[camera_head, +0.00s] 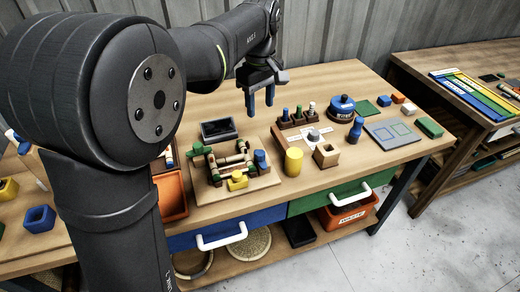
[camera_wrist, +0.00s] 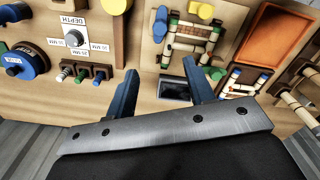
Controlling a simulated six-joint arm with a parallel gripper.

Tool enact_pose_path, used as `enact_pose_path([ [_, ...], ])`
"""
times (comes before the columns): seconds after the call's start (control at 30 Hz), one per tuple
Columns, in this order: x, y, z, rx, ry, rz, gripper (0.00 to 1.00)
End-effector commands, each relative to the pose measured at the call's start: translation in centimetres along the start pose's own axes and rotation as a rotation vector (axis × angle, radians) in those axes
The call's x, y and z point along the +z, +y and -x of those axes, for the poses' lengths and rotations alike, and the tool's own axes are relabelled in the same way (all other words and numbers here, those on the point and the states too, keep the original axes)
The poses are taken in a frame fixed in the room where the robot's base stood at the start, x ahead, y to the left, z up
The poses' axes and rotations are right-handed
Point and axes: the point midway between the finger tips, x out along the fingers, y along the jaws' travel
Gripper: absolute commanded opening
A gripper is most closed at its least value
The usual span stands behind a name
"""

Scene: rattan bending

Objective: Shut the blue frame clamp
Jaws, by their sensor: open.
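The rattan frame (camera_head: 228,160) lies on a wooden board on the bench, held among small coloured blocks. The blue frame clamp (camera_head: 261,160) stands upright at the frame's right end. The wrist view shows the frame (camera_wrist: 188,40) near the top centre, with the blue clamp (camera_wrist: 159,24) at its left side. I cannot tell how far the clamp is open. My gripper (camera_head: 260,99) is open and empty, above the back of the bench, behind the clamp and apart from it. Its two blue-grey fingers (camera_wrist: 160,68) show spread in the wrist view.
A yellow cylinder (camera_head: 293,162) and a wooden block with a hole (camera_head: 326,154) stand right of the clamp. A peg rack (camera_head: 300,125) is behind them. A dark tray (camera_head: 218,129) lies behind the frame. An orange bin (camera_head: 172,194) is to its left.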

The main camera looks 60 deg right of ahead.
Motion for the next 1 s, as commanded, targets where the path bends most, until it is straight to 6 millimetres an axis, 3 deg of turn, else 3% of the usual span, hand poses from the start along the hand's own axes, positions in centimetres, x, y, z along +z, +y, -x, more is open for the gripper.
enact_pose_path([
  [0.27, 0.0, 0.0, -2.3, -0.003, -0.002, -0.031, 0.49],
  [0.8, 0.0, -0.1, -13.8, -0.003, -0.002, -0.029, 0.49],
  [1.0, 0.0, 0.0, -16.5, -0.001, -0.001, -0.028, 0.49],
])
